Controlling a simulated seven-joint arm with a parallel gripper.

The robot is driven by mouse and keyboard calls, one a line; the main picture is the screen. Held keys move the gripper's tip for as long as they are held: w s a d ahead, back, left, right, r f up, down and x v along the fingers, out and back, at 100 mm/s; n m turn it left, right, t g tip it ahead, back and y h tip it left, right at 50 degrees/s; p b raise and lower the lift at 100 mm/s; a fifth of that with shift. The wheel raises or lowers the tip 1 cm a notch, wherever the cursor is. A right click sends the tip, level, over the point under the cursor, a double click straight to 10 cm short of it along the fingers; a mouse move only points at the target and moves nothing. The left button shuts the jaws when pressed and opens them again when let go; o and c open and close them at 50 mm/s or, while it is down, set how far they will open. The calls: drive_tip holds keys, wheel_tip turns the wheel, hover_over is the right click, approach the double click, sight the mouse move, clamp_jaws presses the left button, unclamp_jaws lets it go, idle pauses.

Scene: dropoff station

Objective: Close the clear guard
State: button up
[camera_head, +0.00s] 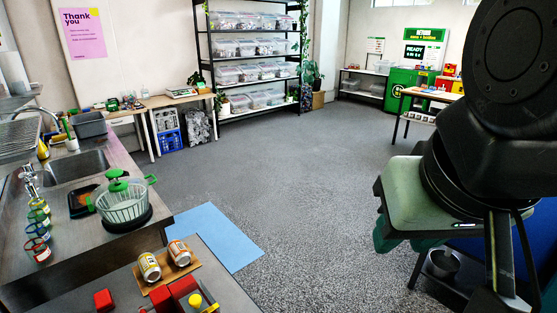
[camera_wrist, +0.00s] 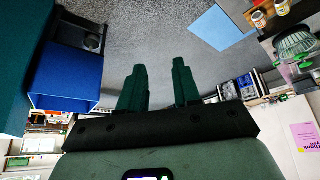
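I cannot make out a clear guard for certain in either view. At the bottom edge of the head view, a red device with a yellow knob (camera_head: 195,300) is cut off by the frame; any clear part on it is too small to tell. My gripper (camera_head: 402,244) hangs at the right of the head view, well away from that device. In the wrist view my gripper (camera_wrist: 158,82) shows two dark green fingers spread apart with nothing between them, so it is open and empty.
A blue mat (camera_head: 216,236) lies on the floor. A blue bin (camera_wrist: 66,80) is near my gripper. The middle floor is clear.

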drive_tip(key=shift+n+g, duration=0.5)
drive_tip(key=shift+g, duration=0.1)
drive_tip(key=w, duration=0.1)
drive_tip(key=w+a+r, duration=0.1)
drive_tip(key=w, duration=0.1)
drive_tip(key=w+a+r, duration=0.1)
drive_tip(key=w, duration=0.1)
drive_tip(key=shift+w+a+r, duration=0.15)
drive_tip(key=shift+a+r, duration=0.1)
clamp_jaws()
drive_tip(key=w+a+f+n+g, duration=0.3)
drive_tip(key=w+a+g, duration=0.1)
drive_tip(key=w+a, duration=1.2)
drive_tip(key=n+g+h, duration=0.2)
drive_tip(key=n+g, duration=0.1)
hover_over(191, 289)
drive_tip(key=w+a, duration=0.1)
drive_tip(key=f, duration=3.2)
drive_tip(key=shift+w+a+f, duration=0.1)
drive_tip(key=shift+w+f, duration=0.1)
drive_tip(key=shift+f, duration=0.15)
drive_tip(key=shift+s+d+f, duration=0.2)
drive_tip(key=shift+s+d, duration=0.35)
drive_tip(key=shift+s, duration=0.2)
drive_tip(key=shift+s+d+f, duration=0.2)
drive_tip(key=shift+s+d, duration=0.4)
drive_tip(key=shift+s, duration=0.2)
